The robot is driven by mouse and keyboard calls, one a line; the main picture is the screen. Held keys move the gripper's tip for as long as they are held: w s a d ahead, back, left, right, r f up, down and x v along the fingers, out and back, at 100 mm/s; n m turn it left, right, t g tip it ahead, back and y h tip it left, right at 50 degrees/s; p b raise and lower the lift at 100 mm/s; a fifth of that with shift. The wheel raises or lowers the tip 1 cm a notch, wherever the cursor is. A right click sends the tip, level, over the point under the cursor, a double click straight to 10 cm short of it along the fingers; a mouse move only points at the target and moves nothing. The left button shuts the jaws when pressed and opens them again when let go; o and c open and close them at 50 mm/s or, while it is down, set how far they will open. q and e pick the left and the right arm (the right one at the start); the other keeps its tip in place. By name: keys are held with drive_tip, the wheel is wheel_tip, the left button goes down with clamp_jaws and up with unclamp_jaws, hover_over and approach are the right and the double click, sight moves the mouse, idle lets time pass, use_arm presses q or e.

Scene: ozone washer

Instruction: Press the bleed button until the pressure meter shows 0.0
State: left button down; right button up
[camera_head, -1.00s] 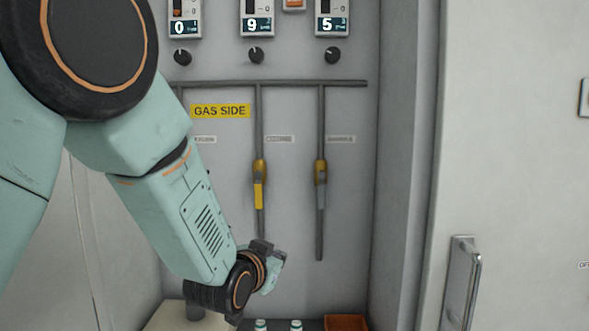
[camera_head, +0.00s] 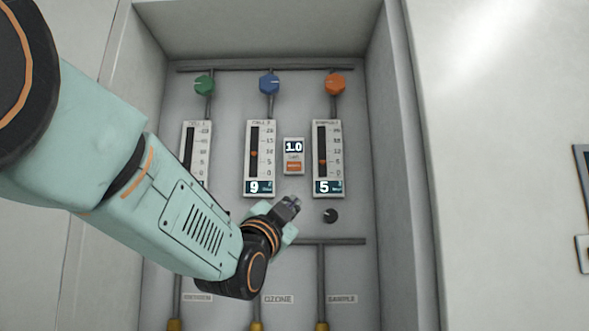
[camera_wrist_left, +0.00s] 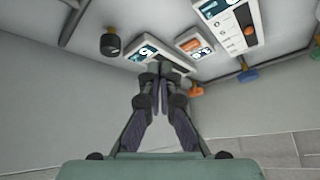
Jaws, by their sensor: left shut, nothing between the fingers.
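The pressure meter (camera_head: 293,146) reads 1.0 on a small white box between two flow meters in the head view. The orange bleed button (camera_head: 294,166) sits just below its display. My left gripper (camera_head: 292,203) is shut and empty, below the button and apart from it in the picture. In the left wrist view the closed fingertips (camera_wrist_left: 163,70) point up toward the panel. The small box with the orange button (camera_wrist_left: 189,45) shows beyond and to the right of them there. My right gripper is in neither view.
Flow meters flank the box: one reads 9 (camera_head: 254,187), one reads 5 (camera_head: 328,187). Green (camera_head: 204,85), blue (camera_head: 269,83) and orange (camera_head: 335,83) knobs sit above. A black knob (camera_head: 330,216) is right of my gripper. Cabinet side walls border the recess.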

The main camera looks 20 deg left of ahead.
sight(292, 165)
use_arm(q)
wheel_tip(292, 165, up, 10)
drive_tip(key=s+d+m+t+h, duration=0.1)
drive_tip(key=s+m+t, duration=0.1)
drive_tip(key=m, duration=0.4)
drive_tip(key=shift+s+m+t+h, duration=0.25)
drive_tip(key=shift+m+t+h, duration=0.05)
drive_tip(key=shift+s, duration=0.1)
drive_tip(key=w+p, duration=0.1)
drive_tip(key=w, duration=0.1)
drive_tip(key=w+a+p, duration=0.1)
drive_tip(key=w+p, duration=0.1)
drive_tip(key=w, duration=0.1)
drive_tip(key=w+a+p, duration=0.1)
drive_tip(key=w+p, duration=0.1)
drive_tip(key=shift+w+r, duration=0.1)
drive_tip(key=shift+w, duration=0.15)
drive_tip(key=shift+w+a+f, duration=0.2)
drive_tip(key=shift+w, duration=0.35)
drive_tip(key=shift+s, duration=0.15)
